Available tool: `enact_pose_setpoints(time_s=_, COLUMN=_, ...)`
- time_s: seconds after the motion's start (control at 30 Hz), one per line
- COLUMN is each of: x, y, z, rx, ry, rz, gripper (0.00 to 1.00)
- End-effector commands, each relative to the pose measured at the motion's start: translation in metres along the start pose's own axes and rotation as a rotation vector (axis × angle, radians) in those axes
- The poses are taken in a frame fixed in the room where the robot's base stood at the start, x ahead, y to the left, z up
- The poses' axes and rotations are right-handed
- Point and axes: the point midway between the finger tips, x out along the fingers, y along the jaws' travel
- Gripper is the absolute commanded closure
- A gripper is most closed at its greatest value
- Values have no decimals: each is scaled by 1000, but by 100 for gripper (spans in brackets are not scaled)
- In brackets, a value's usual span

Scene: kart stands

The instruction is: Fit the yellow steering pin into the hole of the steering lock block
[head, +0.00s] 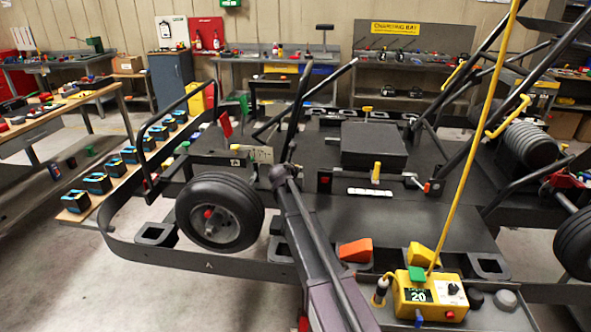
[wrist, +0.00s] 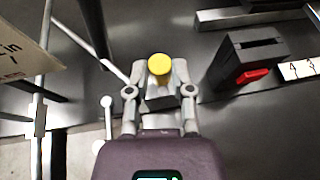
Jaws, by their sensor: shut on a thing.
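My gripper (wrist: 160,88) is shut on the yellow steering pin (wrist: 159,65). Only its round yellow head shows, seen from above between the two grey fingers. A dark block (wrist: 250,60) with a red piece on its near side stands to the right of the gripper, apart from it. I cannot tell whether this is the steering lock block, and no hole is clear. In the head view my arm reaches over the kart and hides the fingers and the held pin. Whether the pin's shaft touches anything below is hidden.
A yellow-topped peg (head: 376,172) stands on the kart by a white label strip (head: 370,191). A lettered plate (wrist: 25,48) and thin rods lie left of my gripper. A kart wheel (head: 220,212) and a yellow control box (head: 430,295) with a hanging cable flank my arm.

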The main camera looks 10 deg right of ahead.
Motion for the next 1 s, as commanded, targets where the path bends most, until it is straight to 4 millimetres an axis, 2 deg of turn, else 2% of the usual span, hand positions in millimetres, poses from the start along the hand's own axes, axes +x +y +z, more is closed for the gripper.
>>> enact_pose_setpoints(time_s=0.4, x=4, y=0, z=-10, rx=0, ry=0, rz=0, gripper=100)
enact_pose_setpoints(time_s=1.0, x=4, y=0, z=-10, rx=0, ry=0, rz=0, gripper=100)
